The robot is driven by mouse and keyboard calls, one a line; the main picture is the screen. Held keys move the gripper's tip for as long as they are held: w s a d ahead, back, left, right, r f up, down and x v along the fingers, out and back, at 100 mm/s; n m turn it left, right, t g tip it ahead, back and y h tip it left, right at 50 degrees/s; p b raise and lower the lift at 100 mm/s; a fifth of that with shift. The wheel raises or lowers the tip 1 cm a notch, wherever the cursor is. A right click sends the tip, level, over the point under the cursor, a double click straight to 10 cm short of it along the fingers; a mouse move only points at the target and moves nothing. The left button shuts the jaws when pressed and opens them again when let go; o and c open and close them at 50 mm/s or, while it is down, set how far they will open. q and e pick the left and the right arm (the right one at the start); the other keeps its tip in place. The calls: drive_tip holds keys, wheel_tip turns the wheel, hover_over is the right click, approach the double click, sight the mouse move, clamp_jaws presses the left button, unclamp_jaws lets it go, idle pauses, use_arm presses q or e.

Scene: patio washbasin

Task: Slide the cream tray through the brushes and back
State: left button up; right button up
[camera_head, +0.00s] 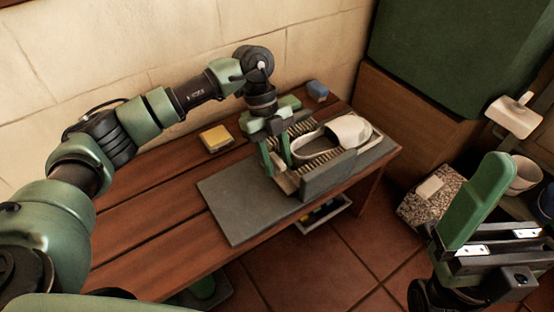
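A cream tray (286,183) sits low in the brush stand, its near left end showing below my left gripper. A pale sandal-like shoe (350,130) lies at the right end, largely past the brushes. Rows of brush bristles (322,158) line both sides of the channel, and a grey side wall (330,174) hides part of the tray. My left gripper (278,166) points down at the tray's left end, its two green fingers spaced apart. Whether they grip the tray's end is unclear. My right gripper (480,215) is at lower right, away from the table, its finger gap not clear.
The stand is on a grey slab (232,208) on a wooden table (150,226). A yellow sponge (216,138) lies behind left, a blue block (317,91) behind. A speckled block (428,195) and a white bowl (524,174) are at right. The table's left is clear.

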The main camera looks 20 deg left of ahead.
use_arm(q)
clamp_jaws()
idle(1.2)
